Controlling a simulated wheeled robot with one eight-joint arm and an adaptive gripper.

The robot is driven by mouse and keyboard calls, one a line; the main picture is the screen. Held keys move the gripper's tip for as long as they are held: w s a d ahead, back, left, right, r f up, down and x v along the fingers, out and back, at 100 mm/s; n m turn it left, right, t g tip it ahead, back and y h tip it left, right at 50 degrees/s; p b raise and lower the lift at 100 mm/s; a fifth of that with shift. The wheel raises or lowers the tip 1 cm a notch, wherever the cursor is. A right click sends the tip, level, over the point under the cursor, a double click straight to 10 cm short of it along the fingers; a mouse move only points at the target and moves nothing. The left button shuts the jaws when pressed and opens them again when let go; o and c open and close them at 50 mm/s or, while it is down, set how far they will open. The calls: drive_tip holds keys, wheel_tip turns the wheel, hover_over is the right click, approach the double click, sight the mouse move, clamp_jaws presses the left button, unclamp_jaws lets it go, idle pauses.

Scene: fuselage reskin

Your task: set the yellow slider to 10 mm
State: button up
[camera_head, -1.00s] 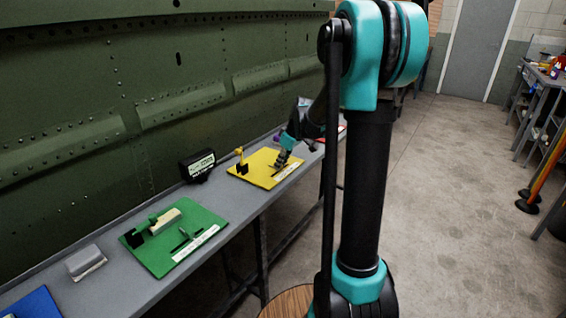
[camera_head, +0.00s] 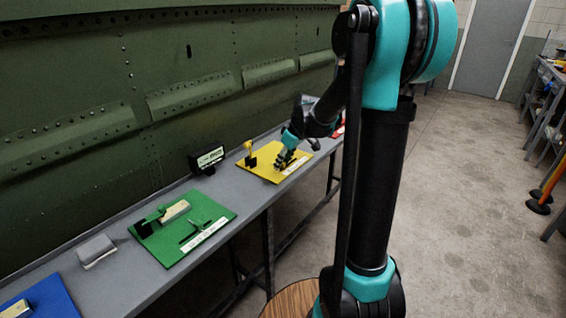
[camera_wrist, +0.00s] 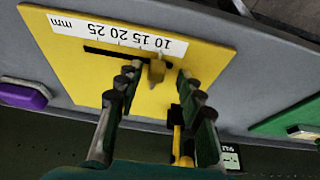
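The yellow board (camera_wrist: 75,62) lies on the bench, and it also shows in the head view (camera_head: 257,170). In the wrist view it has a dark slot beside a white mm scale (camera_wrist: 118,36) that appears upside down. The slider's small yellow-brown knob (camera_wrist: 157,68) stands near the slot's right end, by the low numbers; its exact mark is unclear. My gripper (camera_wrist: 158,84) is open above the board, one finger on each side of the knob, with gaps visible. In the head view my gripper (camera_head: 286,160) hides the slider.
A yellow-handled clamp (camera_head: 249,153) stands on the board's back edge, near my right finger in the wrist view. A black display (camera_head: 207,160) stands to the left. A green board (camera_head: 172,248) lies nearer, and a purple block (camera_wrist: 24,94) lies beyond the board.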

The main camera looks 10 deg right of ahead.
drive_tip(key=v, duration=1.2)
drive_tip(key=shift+f, duration=0.1)
drive_tip(key=s+d+f+m+h, duration=0.1)
drive_tip(key=s+f+m, duration=0.3)
drive_tip(key=s+f, duration=0.5)
drive_tip(key=s+d+f+m+t+h, duration=0.1)
drive_tip(key=s+f+m, duration=0.4)
drive_tip(key=s+f, duration=0.5)
drive_tip(key=s+d+h, duration=0.1)
drive_tip(key=s+d, duration=0.1)
drive_tip(key=s, duration=0.2)
drive_tip(key=shift+s, duration=0.25)
drive_tip(key=shift+r, duration=0.1)
idle(0.8)
